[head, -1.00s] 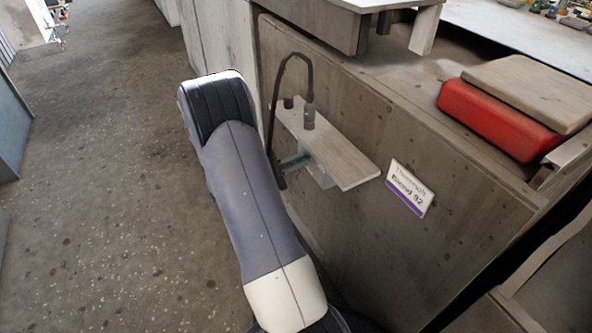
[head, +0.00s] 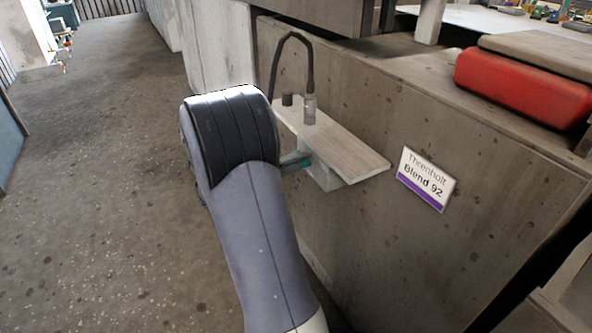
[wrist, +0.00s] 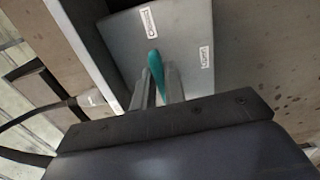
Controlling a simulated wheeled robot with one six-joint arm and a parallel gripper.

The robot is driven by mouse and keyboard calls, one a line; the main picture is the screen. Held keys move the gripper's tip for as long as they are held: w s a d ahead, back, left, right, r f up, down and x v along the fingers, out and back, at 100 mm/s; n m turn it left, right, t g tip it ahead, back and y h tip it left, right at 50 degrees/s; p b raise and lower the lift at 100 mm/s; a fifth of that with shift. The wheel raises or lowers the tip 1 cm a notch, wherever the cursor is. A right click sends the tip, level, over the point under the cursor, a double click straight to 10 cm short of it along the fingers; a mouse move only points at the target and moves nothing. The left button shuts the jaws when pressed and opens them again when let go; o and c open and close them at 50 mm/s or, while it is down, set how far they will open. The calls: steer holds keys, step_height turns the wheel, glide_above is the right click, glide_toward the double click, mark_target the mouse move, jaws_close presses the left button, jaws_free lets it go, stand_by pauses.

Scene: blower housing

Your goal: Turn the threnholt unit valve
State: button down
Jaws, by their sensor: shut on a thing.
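The valve is a grey block (head: 322,176) under a shelf on the cabinet wall, with a teal handle (head: 297,159). In the wrist view the teal handle (wrist: 155,70) points up the picture across the face of the grey block (wrist: 175,40). My gripper (wrist: 161,86) is shut on the handle, a finger on either side. The block face carries two small white labels (wrist: 147,22), (wrist: 204,57), too small to read surely. In the head view my arm hides most of the gripper.
The shelf (head: 345,150) juts out just above the handle and carries a small bottle-like fitting (head: 309,108) with a black hose (head: 292,38) arching from it. A red box (head: 520,85) sits on the cabinet top. Open floor (head: 100,200) lies left.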

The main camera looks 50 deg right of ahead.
steer(key=shift+m, duration=0.4)
steer(key=c, duration=1.5)
jaws_free()
steer(key=shift+o, duration=0.2)
steer(key=p+v, duration=0.2)
steer(key=v, duration=0.9)
steer(key=shift+s+d, duration=0.1)
steer(key=shift+d, duration=0.05)
steer(key=b+x, duration=0.2)
steer(key=x, duration=0.8)
steer(key=shift+d, duration=0.35)
